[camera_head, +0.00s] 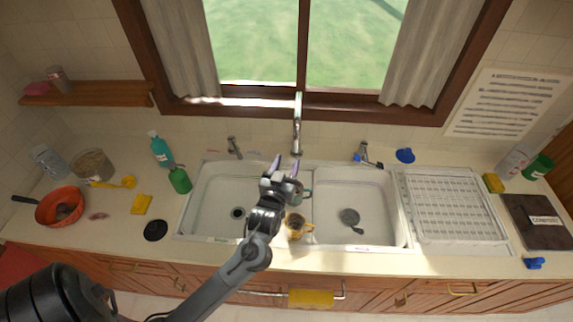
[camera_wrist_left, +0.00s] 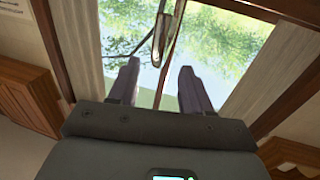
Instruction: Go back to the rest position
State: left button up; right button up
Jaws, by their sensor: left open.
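My left gripper (camera_head: 285,165) is over the double sink, near the divider between the basins, with its fingers pointing toward the window. In the left wrist view its two fingers (camera_wrist_left: 157,88) stand apart with nothing between them. The faucet (camera_wrist_left: 163,35) shows beyond the fingers in that view, against the window. My right gripper is in neither view.
The sink has a left basin (camera_head: 216,190) and a right basin (camera_head: 350,192). A yellow mug (camera_head: 296,227) stands below my left gripper. The faucet (camera_head: 297,125) rises behind it. A white drying rack (camera_head: 452,205) lies right.

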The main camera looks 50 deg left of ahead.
pick_arm(q)
jog(key=s+d+f+m+g+h+p, duration=0.1)
jog(key=s+d+m+g+h+p, duration=0.3)
jog(key=s+d, duration=0.5)
jog(key=s+d+f+m+g+h+p, duration=0.1)
jog(key=s+d+m+g+h+p, duration=0.3)
jog(key=s+d+g, duration=0.4)
jog(key=s+d+h+p, duration=0.1)
jog(key=s, duration=0.6)
jog(key=shift+s, duration=0.4)
